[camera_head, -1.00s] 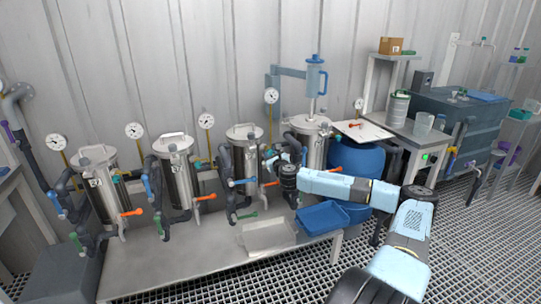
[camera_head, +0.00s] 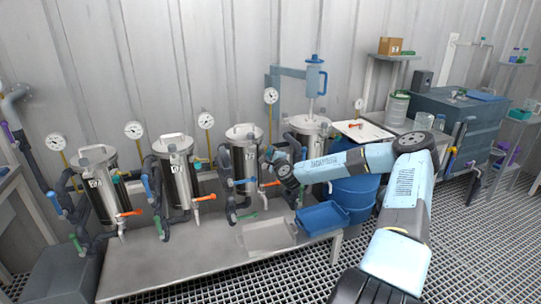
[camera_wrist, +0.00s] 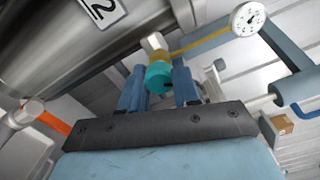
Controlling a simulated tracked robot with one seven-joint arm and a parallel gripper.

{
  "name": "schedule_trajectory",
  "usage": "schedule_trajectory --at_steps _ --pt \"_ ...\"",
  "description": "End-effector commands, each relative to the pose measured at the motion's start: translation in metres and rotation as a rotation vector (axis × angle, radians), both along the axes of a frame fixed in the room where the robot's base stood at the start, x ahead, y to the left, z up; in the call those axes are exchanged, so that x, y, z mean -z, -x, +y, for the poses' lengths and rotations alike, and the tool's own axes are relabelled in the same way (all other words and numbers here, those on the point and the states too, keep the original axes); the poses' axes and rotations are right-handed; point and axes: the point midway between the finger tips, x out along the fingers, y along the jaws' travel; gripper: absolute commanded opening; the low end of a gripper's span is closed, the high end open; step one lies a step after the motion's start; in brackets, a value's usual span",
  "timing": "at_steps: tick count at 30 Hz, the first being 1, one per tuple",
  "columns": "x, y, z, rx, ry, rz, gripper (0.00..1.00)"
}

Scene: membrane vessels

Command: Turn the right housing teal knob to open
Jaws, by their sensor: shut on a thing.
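The right housing is the steel vessel (camera_head: 309,130) at the right end of the row on the bench, partly hidden by my arm in the head view. My gripper (camera_head: 268,157) is at its left side. In the wrist view, the teal knob (camera_wrist: 158,77) sits on a brass-coloured fitting between the two blue fingers of my gripper (camera_wrist: 160,88), which is shut on it. The steel vessel body (camera_wrist: 60,45) with a number label fills the upper left there. The knob is hidden behind my gripper in the head view.
Other steel vessels (camera_head: 245,165) with dark pipes and coloured handles stand to the left. A blue tray (camera_head: 322,218) lies on the bench. A blue barrel (camera_head: 355,195) stands behind my arm. A gauge (camera_wrist: 248,18) shows in the wrist view.

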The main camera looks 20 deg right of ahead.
Motion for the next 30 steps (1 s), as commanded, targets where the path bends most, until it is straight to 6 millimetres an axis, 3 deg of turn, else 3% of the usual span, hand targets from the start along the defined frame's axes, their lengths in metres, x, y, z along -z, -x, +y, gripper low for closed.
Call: schedule_trajectory --at_steps 30 --pt "0.004 0.0017 0.0048 -0.011 0.899 -0.026 0.01"
